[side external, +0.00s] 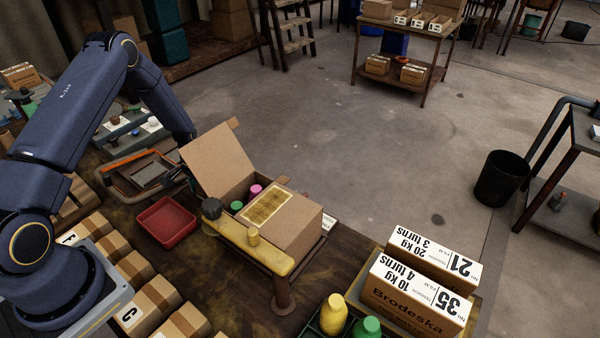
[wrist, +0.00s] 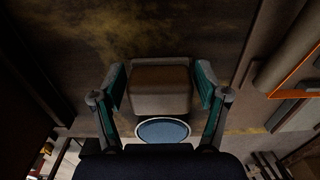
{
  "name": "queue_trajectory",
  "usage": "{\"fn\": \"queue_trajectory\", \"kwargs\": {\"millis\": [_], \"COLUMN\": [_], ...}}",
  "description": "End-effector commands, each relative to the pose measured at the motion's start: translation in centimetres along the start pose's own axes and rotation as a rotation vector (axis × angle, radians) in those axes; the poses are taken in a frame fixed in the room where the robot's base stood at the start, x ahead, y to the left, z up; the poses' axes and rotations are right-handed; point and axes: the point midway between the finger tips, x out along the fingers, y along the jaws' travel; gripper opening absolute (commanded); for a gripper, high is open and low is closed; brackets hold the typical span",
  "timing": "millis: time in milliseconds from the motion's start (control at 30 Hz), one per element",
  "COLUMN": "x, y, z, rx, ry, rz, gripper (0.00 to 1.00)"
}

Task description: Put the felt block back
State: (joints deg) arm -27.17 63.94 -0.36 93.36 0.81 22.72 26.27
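A block with a brown top and paler grey sides, which I take to be the felt block (wrist: 160,78), sits between the fingers in the wrist view. My gripper (wrist: 160,88) has its two teal-sided fingers against the block's left and right sides, with no clear gap. The dark, stained table top (wrist: 80,40) lies beyond it; the height of the block above it is hard to judge. In the side view my gripper is hidden behind the raised flap of the cardboard box, and the felt block cannot be made out there.
An open cardboard box (side external: 300,224) stands on a yellow-edged stand (side external: 249,242), its flap (side external: 215,160) raised beside my arm. A red tray (side external: 166,222) is left of it. An orange-edged tray (side external: 131,157) lies behind. A blue disc (wrist: 163,130) shows below the block.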

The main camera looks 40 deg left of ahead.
Motion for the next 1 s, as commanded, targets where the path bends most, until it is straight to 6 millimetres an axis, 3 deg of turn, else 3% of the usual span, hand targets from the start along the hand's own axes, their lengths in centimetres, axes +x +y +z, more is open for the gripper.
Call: {"fn": "queue_trajectory", "kwargs": {"millis": [100, 467, 1000], "x": [0.0, -0.6, -11.3], "y": [0.0, 0.0, 0.0], "z": [0.0, -0.1, -0.1], "rx": [0.0, 0.0, 0.0], "ry": [0.0, 0.001, 0.003], "rz": [0.0, -0.001, -0.001], "gripper": [0.87, 0.87, 0.87]}}
